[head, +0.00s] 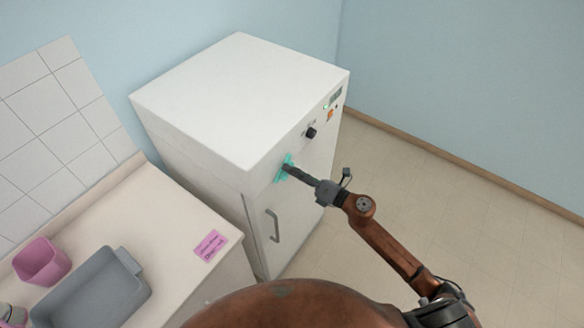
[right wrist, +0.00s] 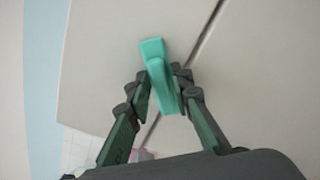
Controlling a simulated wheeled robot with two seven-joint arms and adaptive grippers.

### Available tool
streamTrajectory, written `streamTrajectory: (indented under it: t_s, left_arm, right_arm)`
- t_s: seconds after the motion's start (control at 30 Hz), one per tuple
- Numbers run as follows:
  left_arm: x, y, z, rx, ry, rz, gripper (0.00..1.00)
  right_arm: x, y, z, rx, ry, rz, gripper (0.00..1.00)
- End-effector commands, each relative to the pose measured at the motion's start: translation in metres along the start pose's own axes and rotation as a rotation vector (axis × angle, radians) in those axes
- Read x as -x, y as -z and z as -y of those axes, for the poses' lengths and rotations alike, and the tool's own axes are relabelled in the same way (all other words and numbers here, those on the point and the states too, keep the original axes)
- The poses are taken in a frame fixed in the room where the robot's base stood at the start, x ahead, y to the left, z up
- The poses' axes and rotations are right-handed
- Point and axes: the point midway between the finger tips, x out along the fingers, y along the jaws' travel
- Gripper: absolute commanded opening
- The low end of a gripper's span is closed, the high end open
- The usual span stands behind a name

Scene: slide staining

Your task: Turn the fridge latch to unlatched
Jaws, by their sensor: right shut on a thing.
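The white fridge (head: 215,105) stands against the wall in the head view. Its teal latch (head: 279,174) is on the upper left of the front face. In the right wrist view the latch (right wrist: 158,72) is a teal bar, slightly tilted, beside a dark door seam. My right gripper (head: 287,168) reaches the latch from the right. In the right wrist view my right gripper (right wrist: 163,85) has its two fingers on either side of the bar, shut on it. The fingers partly cover the latch in the head view. My left gripper is not in view.
A grey door handle (head: 272,226) sits below the latch, and a dark knob (head: 310,132) sits to its upper right. A counter on the left holds a grey tray (head: 131,262), a pink container (head: 41,260) and a pink label (head: 210,245). The floor on the right is clear.

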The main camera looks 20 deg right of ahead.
Motion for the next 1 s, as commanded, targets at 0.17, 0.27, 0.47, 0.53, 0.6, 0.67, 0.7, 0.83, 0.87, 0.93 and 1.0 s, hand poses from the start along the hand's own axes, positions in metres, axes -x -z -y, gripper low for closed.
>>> streamTrajectory:
  t_s: [0.17, 0.27, 0.47, 0.53, 0.6, 0.67, 0.7, 0.83, 0.87, 0.93, 1.0]
  left_arm:
    - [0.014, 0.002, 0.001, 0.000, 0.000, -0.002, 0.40]
    - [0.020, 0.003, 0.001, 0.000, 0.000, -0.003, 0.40]
    - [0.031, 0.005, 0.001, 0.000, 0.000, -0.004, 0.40]
    - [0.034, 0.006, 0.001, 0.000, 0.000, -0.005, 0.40]
    - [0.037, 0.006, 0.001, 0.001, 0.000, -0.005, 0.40]
    - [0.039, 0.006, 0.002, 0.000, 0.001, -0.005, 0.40]
    - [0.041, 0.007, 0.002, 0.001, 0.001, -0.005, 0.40]
    - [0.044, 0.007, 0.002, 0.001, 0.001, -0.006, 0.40]
    - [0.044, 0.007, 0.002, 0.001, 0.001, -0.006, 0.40]
    - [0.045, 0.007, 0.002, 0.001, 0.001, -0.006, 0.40]
    - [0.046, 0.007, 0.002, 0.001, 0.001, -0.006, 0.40]
  right_arm:
    - [0.000, -0.002, 0.000, -0.169, 0.001, 0.002, 0.00]
    - [0.000, -0.002, 0.001, -0.262, 0.001, 0.002, 0.00]
    - [0.000, -0.001, 0.003, -0.432, 0.001, 0.002, 0.00]
    - [0.000, -0.001, 0.004, -0.483, 0.001, 0.002, 0.00]
    - [0.000, -0.001, 0.005, -0.529, 0.002, 0.003, 0.00]
    - [0.000, 0.000, 0.005, -0.564, 0.002, 0.003, 0.00]
    - [0.000, 0.000, 0.006, -0.584, 0.002, 0.003, 0.00]
    - [0.000, 0.000, 0.006, -0.638, 0.001, 0.003, 0.00]
    - [0.000, 0.000, 0.006, -0.647, 0.001, 0.003, 0.00]
    - [0.000, 0.001, 0.007, -0.665, 0.001, 0.003, 0.00]
    - [0.000, 0.001, 0.007, -0.679, 0.001, 0.003, 0.00]
